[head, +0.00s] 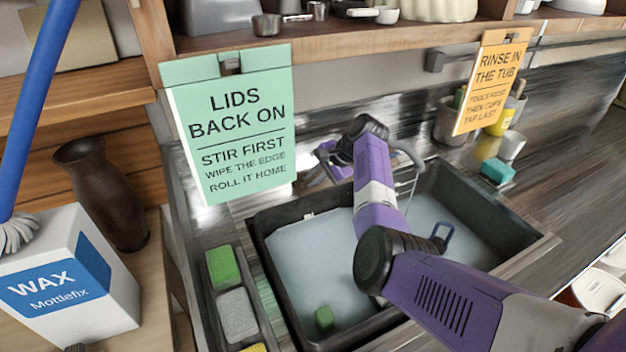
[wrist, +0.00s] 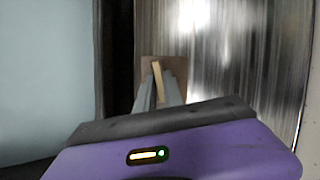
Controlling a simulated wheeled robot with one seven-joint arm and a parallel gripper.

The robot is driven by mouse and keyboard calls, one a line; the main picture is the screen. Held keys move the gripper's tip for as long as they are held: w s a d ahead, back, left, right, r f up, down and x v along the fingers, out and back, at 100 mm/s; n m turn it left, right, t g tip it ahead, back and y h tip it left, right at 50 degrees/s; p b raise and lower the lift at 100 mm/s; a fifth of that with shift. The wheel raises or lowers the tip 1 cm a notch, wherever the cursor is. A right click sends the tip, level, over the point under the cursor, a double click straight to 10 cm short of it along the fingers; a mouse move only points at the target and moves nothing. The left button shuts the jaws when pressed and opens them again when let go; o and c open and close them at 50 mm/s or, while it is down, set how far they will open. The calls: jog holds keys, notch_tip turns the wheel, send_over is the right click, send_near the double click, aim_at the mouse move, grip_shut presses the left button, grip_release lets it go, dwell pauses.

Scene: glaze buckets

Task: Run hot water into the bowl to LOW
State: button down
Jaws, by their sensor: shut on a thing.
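The dark sink bowl (head: 262,232) holds pale, cloudy water (head: 310,250); a green block (head: 324,319) is in it near the front. Its water also shows at the left in the wrist view (wrist: 45,70). My gripper (wrist: 160,92) is beyond the bowl's back edge, beside bare metal (wrist: 225,60). Its fingers are shut on a narrow tan piece (wrist: 158,80), with a brown patch behind it; I cannot tell what the piece belongs to. A grey curved pipe (head: 414,158) shows behind my arm. No LOW mark is readable.
A green sign (head: 235,130) hangs left of my arm, an orange sign (head: 490,82) at the right. A caddy with sponges (head: 238,312) stands left of the bowl. A teal sponge (head: 497,172) and cups are at the right. The right counter has clear room.

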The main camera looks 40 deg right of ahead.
jog(key=n, duration=0.2)
jog(key=n+g, duration=0.1)
jog(key=n, duration=0.1)
jog(key=shift+w+g+b, duration=0.1)
jog(key=shift+g+b, duration=0.2)
jog(key=shift+b, duration=0.1)
jog(key=n, duration=0.2)
jog(key=n+g+h, duration=0.1)
jog(key=n, duration=0.1)
jog(key=shift+w+a+r+n+h, duration=0.1)
jog(key=shift+n+h, duration=0.2)
jog(key=shift+g, duration=0.3)
jog(key=c, duration=1.5)
grip_release()
jog(key=shift+o, duration=0.2)
jog(key=b+v, duration=0.1)
jog(key=v, duration=0.6)
jog(key=shift+r, duration=0.4)
